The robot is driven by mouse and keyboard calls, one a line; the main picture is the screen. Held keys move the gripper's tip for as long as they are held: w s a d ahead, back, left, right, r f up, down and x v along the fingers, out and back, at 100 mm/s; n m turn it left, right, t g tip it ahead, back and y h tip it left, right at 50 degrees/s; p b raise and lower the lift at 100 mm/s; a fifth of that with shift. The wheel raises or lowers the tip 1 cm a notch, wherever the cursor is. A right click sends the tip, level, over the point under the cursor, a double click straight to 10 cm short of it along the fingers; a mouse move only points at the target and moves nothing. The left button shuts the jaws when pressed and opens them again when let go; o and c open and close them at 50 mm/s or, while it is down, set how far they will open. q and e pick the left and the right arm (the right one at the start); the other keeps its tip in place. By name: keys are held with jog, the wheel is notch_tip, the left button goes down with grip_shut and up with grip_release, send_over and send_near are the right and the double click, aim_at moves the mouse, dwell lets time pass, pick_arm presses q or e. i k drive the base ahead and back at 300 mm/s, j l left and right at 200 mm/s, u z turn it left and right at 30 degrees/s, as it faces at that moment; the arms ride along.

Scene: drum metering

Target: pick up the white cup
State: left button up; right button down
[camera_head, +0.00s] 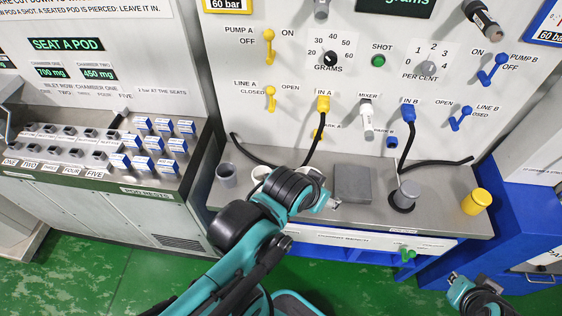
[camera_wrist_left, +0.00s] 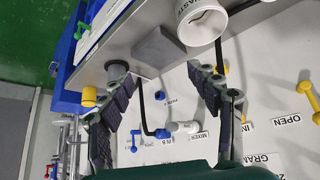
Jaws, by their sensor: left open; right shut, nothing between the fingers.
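Two pale cups stand on the grey counter in the head view, both partly covered by my left arm. One white cup (camera_head: 261,171) shows mainly its rim; the other (camera_head: 314,171) is beside the grey block. The left wrist view shows a white cup marked WASTE (camera_wrist_left: 203,24) near the top, its mouth toward the camera. My left gripper (camera_wrist_left: 158,75) is open and empty, with the cup beyond its fingers and apart from them. In the head view it is mostly hidden behind its own wrist. My right gripper (camera_head: 454,279) is shut and empty at the lower right, away from the cups.
A grey cup (camera_head: 227,174) stands left of the white cups. A grey block (camera_head: 352,183), a grey cylinder (camera_head: 405,194) and a yellow cylinder (camera_head: 476,202) stand to the right. Black hoses (camera_head: 313,140) hang from the panel over the counter.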

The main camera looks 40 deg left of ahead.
aim_at(258, 174)
jog(key=k+l+u, duration=0.15)
jog(key=u, duration=1.4)
jog(key=i+j+z, duration=0.2)
jog(key=z, duration=0.15)
jog(key=i+j+z, duration=0.1)
jog(key=j+z, duration=0.25)
jog(key=i+j+z, duration=0.15)
jog(key=z, duration=0.2)
